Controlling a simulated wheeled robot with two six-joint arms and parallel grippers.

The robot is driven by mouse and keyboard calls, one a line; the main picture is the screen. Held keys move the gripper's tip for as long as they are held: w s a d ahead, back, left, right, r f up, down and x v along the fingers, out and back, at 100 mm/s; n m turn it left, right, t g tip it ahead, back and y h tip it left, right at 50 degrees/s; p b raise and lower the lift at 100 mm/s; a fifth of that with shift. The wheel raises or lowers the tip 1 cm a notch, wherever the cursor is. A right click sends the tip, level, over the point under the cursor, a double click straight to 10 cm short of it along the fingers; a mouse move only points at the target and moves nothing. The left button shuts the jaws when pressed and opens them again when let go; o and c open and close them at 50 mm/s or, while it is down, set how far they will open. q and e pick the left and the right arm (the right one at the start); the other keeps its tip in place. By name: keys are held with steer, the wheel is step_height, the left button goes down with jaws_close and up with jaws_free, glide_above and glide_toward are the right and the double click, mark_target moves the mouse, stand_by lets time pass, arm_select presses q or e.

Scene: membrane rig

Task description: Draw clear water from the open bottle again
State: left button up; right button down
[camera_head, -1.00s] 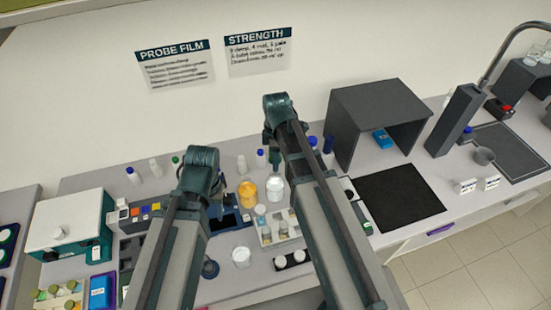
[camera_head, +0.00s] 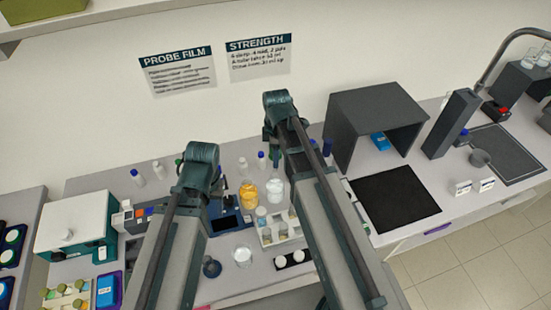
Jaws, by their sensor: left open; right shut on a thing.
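A clear bottle (camera_head: 276,191) stands on the bench beside a bottle of orange liquid (camera_head: 248,195). It looks open, with clear contents. My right gripper (camera_head: 276,157) is behind the clear bottle, partly hidden by its own arm. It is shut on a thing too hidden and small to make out. My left gripper (camera_head: 217,188) is left of the orange bottle, mostly hidden by its arm; it is open.
Small capped bottles (camera_head: 243,163) stand behind. A grey hood (camera_head: 350,128), black mat (camera_head: 395,199) and sink (camera_head: 504,150) are to the right.

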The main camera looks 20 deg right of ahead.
mark_target(276, 171)
arm_select(q)
steer(key=shift+s+r, duration=0.1)
steer(key=shift+r, duration=0.1)
arm_select(e)
steer(key=shift+r, duration=0.15)
arm_select(q)
steer(key=shift+f, duration=0.1)
step_height(276, 171, down, 9)
steer(key=b, duration=0.9)
steer(key=shift+f+b, duration=0.2)
steer(key=shift+b, duration=0.2)
arm_select(e)
step_height(276, 171, down, 10)
steer(key=shift+r, duration=0.25)
steer(key=c, duration=0.9)
jaws_free()
jaws_close()
arm_select(q)
steer(key=shift+f, duration=0.1)
arm_select(e)
steer(key=shift+f, duration=0.1)
arm_select(q)
steer(key=shift+f, duration=0.1)
arm_select(e)
steer(key=shift+s+f, duration=0.1)
